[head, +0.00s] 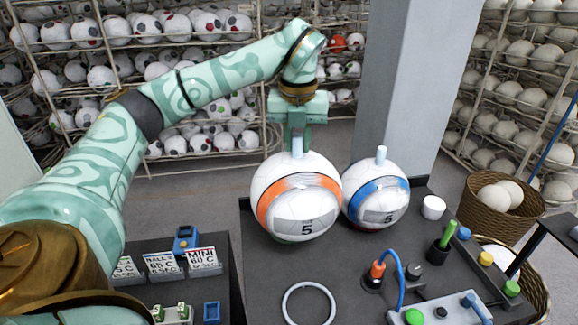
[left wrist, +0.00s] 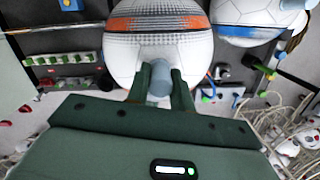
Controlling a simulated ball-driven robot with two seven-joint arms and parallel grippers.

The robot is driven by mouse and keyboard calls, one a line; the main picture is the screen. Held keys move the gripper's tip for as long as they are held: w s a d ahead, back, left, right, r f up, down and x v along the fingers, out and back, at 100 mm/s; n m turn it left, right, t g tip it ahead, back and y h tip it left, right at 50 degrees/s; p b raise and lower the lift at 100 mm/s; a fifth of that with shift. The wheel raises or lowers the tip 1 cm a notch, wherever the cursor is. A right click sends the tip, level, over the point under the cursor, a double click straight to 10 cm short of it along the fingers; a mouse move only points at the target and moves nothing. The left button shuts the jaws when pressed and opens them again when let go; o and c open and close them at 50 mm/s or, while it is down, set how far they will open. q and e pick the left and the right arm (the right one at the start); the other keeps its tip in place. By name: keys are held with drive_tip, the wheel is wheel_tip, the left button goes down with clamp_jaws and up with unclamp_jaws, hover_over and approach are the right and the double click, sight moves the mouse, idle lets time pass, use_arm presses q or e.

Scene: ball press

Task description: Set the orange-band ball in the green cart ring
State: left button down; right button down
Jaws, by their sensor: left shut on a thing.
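The orange-band ball (head: 300,222) is white with an orange stripe and a "5" label; it also shows in the left wrist view (left wrist: 150,45). My left gripper (head: 297,146) is above it, fingers down, shut on the pale peg on the ball's top. The peg sits between both fingers in the left wrist view (left wrist: 160,82). A thin green edge shows under the ball in the head view, perhaps the green cart ring; the ball hides most of it. I cannot tell whether the ball rests on it. My right gripper is not in view.
A blue-band ball (head: 377,212) with a peg stands close on the right. A pale empty ring (head: 308,286) lies at the table's front. A blue cable (head: 399,279), a button box (head: 440,311) and a white cup (head: 433,207) stand to the right. Price cards (head: 163,265) stand at left.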

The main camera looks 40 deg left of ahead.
use_arm(q)
drive_tip(key=w+a, duration=0.1)
drive_tip(key=w+a+f, duration=0.1)
drive_tip(key=a+f, duration=0.1)
drive_tip(key=shift+w+a+p, duration=0.3)
drive_tip(key=shift+w, duration=0.1)
drive_tip(key=w+a+f, duration=0.2)
drive_tip(key=f, duration=0.1)
drive_tip(key=a+f, duration=0.1)
drive_tip(key=f, duration=0.1)
drive_tip(key=shift+w+a, duration=0.15)
drive_tip(key=shift+w, duration=0.25)
drive_tip(key=shift+w+a+f, duration=0.1)
drive_tip(key=shift+f, duration=0.15)
drive_tip(key=shift+a+f, duration=0.15)
drive_tip(key=shift+f, duration=1.55)
drive_tip(key=shift+f, duration=0.15)
drive_tip(key=c, duration=1.6)
unclamp_jaws()
drive_tip(key=shift+f, duration=0.1)
drive_tip(key=o, duration=0.4)
drive_tip(key=shift+c, duration=0.2)
